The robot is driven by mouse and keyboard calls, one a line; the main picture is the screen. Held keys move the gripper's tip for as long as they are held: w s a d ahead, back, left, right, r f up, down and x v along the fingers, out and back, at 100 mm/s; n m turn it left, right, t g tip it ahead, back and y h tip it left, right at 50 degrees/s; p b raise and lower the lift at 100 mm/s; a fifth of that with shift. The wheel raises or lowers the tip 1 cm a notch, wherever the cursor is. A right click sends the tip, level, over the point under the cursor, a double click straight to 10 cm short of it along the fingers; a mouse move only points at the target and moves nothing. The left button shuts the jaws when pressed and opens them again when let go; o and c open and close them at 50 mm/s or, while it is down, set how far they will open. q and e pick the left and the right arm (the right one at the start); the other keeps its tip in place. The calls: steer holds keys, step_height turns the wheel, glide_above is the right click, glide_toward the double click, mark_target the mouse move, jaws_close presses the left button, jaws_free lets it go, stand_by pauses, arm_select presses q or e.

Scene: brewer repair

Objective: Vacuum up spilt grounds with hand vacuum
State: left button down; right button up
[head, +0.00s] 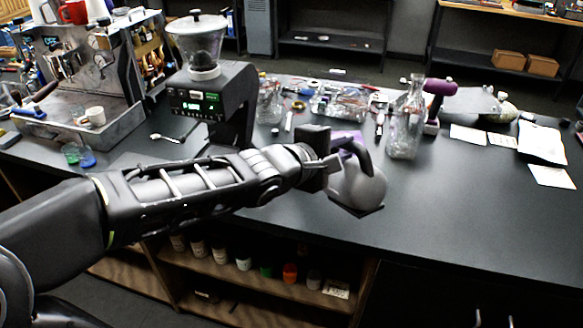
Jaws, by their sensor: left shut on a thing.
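My left arm reaches in from the left, and its gripper (334,163) is shut on the dark handle of a rounded grey-white thing that looks like the hand vacuum (358,187). The vacuum is over the front part of the dark counter, with its dark lower edge tilted down to the right. The gripper's fingertips are partly hidden behind its own body and the handle. I cannot make out any spilt grounds; my arm covers part of the counter. My right gripper is out of view.
A grinder (210,95) and an espresso machine (82,75) stand at the left of the counter (470,200). A glass bottle (405,132) and a purple-handled tool (438,95) stand behind the vacuum. Papers (541,143) lie at right. The front right counter is clear.

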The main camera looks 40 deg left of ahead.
arm_select(q)
step_height(320, 180, up, 4)
steer(key=p, duration=0.2)
steer(key=shift+r+p, duration=0.1)
steer(key=shift+p, duration=0.3)
step_height(320, 180, up, 2)
steer(key=shift+r+p, duration=0.25)
steer(key=shift+p, duration=0.65)
steer(key=shift+f, duration=0.15)
step_height(320, 180, down, 8)
steer(key=b, duration=0.7)
steer(key=shift+r, duration=0.4)
